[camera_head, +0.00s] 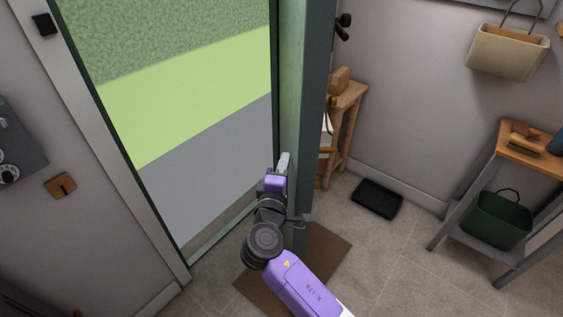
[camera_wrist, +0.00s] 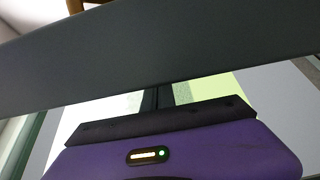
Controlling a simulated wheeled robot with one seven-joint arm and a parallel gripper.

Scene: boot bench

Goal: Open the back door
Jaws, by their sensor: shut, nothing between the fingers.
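The back door (camera_head: 304,110) is a green leaf standing swung open, seen nearly edge-on in the head view. The doorway (camera_head: 180,120) to its left is clear, with grass and grey paving outside. My gripper (camera_head: 279,172) is shut and empty, on the doorway side of the leaf and close to its face. I cannot tell whether it touches the leaf. A pale, handle-like piece (camera_head: 284,160) shows just beyond the gripper. In the wrist view, a broad dark band (camera_wrist: 150,60) crosses in front of my purple gripper body and hides the fingertips.
A brown mat (camera_head: 332,258) lies under the door. Right of the leaf are a wooden stand (camera_head: 347,110), a black tray (camera_head: 377,198) and a bench (camera_head: 520,150) with a green bin (camera_head: 497,222) on its lower shelf. The tiled floor between them is free.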

